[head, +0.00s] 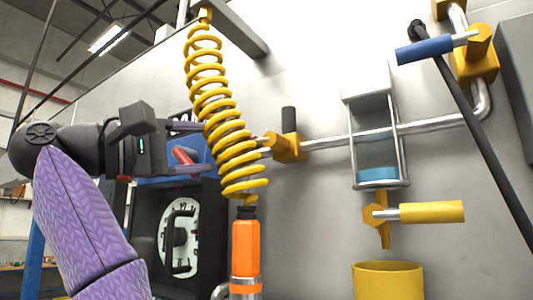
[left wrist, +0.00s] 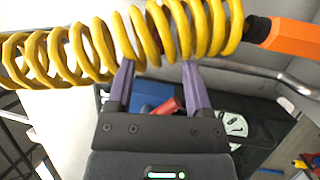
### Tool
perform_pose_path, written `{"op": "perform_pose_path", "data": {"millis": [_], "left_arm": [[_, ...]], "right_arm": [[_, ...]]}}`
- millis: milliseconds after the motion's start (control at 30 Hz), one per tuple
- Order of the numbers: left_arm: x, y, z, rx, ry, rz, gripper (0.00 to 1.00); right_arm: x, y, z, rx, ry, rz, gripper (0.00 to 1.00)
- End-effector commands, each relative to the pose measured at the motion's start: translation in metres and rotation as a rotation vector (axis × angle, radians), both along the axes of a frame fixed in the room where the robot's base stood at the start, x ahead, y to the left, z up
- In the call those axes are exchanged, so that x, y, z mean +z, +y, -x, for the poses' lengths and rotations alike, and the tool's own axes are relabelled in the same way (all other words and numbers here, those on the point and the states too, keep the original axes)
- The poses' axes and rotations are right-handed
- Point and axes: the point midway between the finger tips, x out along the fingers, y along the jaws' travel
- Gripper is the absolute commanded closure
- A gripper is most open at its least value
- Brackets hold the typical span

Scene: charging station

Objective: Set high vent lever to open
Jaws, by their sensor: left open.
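Several levers show in the head view, with no readable label that tells which is the high vent lever. A blue-handled lever (head: 425,50) is at the upper right on a yellow valve. A black-handled lever (head: 289,120) stands upright on another yellow valve left of the glass chamber. A yellow-handled lever (head: 432,212) lies level below the chamber. A red handle (head: 184,156) shows behind my left gripper (head: 206,148), and also between its fingers in the left wrist view (left wrist: 166,106). My left gripper is open and empty, its fingertips close to the yellow coil. My right gripper is out of view.
A yellow coiled hose (head: 222,120) hangs in front of my left gripper, above an orange nozzle (head: 245,248). A glass chamber (head: 377,142) and a yellow cup (head: 388,281) are at the right. A dark box with a white dial (head: 180,236) is below. A black hose (head: 475,140) crosses the right side.

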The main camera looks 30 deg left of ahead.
Motion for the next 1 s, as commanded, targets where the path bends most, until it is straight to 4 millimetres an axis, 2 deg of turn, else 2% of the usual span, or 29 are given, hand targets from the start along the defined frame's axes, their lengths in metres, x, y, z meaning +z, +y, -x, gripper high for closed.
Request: {"op": "perform_pose_path", "data": {"millis": [67, 300, 433, 600, 800, 1000], "left_arm": [[0.003, -0.003, -0.007, 0.000, 0.001, 0.000, 0.34], [0.017, -0.029, -0.056, -0.001, 0.005, 0.001, 0.34], [0.019, -0.039, -0.077, 0.000, 0.004, 0.000, 0.34], [0.018, -0.044, -0.087, 0.003, 0.001, 0.000, 0.34], [0.017, -0.044, -0.087, 0.003, 0.001, -0.001, 0.34], [0.017, -0.044, -0.087, 0.003, 0.001, -0.001, 0.77]], "right_arm": [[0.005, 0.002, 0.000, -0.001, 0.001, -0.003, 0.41], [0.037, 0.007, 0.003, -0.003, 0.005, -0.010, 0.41], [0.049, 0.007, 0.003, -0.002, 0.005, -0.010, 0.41], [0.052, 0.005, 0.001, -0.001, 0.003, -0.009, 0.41], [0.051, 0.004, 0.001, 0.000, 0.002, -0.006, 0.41], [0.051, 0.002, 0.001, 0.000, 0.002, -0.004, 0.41]]}}
